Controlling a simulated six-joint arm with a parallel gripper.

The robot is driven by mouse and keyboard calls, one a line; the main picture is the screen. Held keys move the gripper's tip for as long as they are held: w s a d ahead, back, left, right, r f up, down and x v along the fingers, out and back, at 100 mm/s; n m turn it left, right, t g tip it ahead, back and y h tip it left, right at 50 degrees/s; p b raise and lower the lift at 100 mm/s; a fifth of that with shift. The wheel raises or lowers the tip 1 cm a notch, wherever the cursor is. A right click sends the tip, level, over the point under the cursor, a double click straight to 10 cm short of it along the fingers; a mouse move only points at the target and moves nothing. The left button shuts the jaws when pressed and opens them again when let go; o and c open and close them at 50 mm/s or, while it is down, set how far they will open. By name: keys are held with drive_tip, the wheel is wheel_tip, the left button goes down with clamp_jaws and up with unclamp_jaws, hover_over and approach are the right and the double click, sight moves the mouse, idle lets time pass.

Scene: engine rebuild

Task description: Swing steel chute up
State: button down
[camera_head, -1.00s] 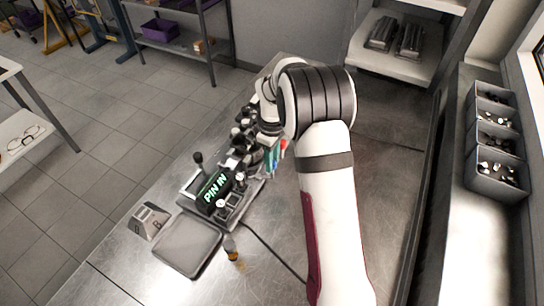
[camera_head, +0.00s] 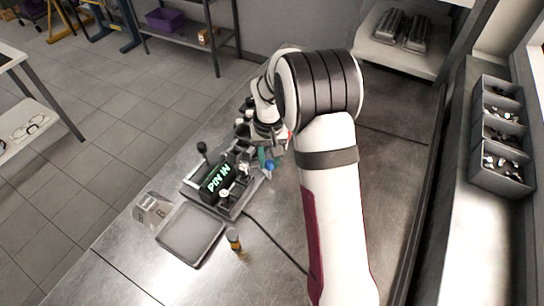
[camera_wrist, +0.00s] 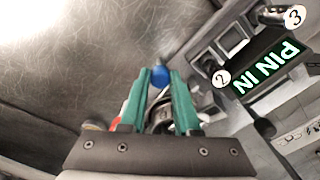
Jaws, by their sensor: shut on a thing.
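My gripper (camera_wrist: 159,88) has two green fingers. It is shut on a small blue knob (camera_wrist: 160,76) at the fingertips. In the head view the knob (camera_head: 270,166) shows beside the back right of the bench device. A curved grey metal part (camera_wrist: 160,119) shows between the fingers; I cannot tell whether it is the steel chute. The device has a black display (camera_head: 217,178) reading "PIN IN", which also shows at the right of the wrist view (camera_wrist: 270,69). My arm and fingers hide much of the device's far end.
A grey tray (camera_head: 190,234) and a small labelled block (camera_head: 152,210) lie at the device's near side. A small dark-and-orange cylinder (camera_head: 234,240) stands on the metal bench. A dark cable runs across the bench. Grey parts bins (camera_head: 500,180) stand at the far right.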

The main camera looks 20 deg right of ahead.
drive_tip(key=shift+a+m, duration=0.45)
drive_tip(key=shift+m, duration=0.65)
drive_tip(key=c, duration=0.6)
unclamp_jaws()
drive_tip(key=shift+r, duration=0.1)
wheel_tip(320, 180, up, 16)
drive_tip(key=shift+s+f, duration=0.1)
drive_tip(key=shift+f, duration=0.05)
